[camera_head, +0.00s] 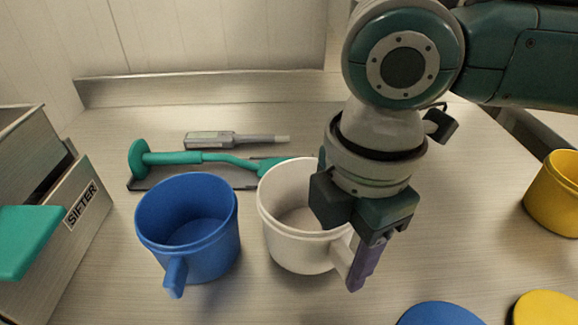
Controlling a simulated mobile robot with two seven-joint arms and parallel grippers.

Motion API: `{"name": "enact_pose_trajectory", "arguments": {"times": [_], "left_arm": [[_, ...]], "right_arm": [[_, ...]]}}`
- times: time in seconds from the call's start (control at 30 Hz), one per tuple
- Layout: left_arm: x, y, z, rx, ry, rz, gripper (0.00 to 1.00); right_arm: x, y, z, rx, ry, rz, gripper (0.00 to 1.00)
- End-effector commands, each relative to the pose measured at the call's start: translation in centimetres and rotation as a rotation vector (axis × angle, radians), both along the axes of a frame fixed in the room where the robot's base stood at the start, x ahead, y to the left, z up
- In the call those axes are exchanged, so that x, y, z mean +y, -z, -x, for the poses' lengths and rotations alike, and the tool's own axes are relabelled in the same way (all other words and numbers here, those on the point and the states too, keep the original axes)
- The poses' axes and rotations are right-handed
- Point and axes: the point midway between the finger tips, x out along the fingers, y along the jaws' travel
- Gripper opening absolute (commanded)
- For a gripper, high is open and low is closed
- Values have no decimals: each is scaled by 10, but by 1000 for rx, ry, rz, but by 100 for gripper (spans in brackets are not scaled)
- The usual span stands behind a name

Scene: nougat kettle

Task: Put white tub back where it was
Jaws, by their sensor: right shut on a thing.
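The white tub (281,238) stands upright on the table in the middle of the view, just right of the blue tub. Its inside looks empty, and its right side is partly hidden by my right gripper. My right gripper (359,252) reaches down from the upper right and is shut on the white tub at its right front, by the handle. I cannot tell whether the tub's base touches the table. My left gripper is not in view.
A blue tub (203,250) with its handle to the front stands close on the left. A green-handled tool (190,158) and a grey device (210,139) lie behind. A sifter box (75,235) is at left. A yellow tub (553,205) and blue (440,314) and yellow (545,308) round things are at right.

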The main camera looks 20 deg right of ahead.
Motion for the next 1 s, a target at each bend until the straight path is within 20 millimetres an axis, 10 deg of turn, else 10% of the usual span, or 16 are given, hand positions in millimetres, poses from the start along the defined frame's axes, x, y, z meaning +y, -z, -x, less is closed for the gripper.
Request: {"name": "enact_pose_trajectory", "arguments": {"times": [0.47,0.5,0.77,1.0], "left_arm": [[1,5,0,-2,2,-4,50],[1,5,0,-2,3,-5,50],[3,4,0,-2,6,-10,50],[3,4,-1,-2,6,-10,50]], "right_arm": [[0,22,0,-1,-1,0,0],[0,23,0,0,0,0,55],[0,23,0,0,0,0,84],[0,22,0,0,0,0,84]]}}
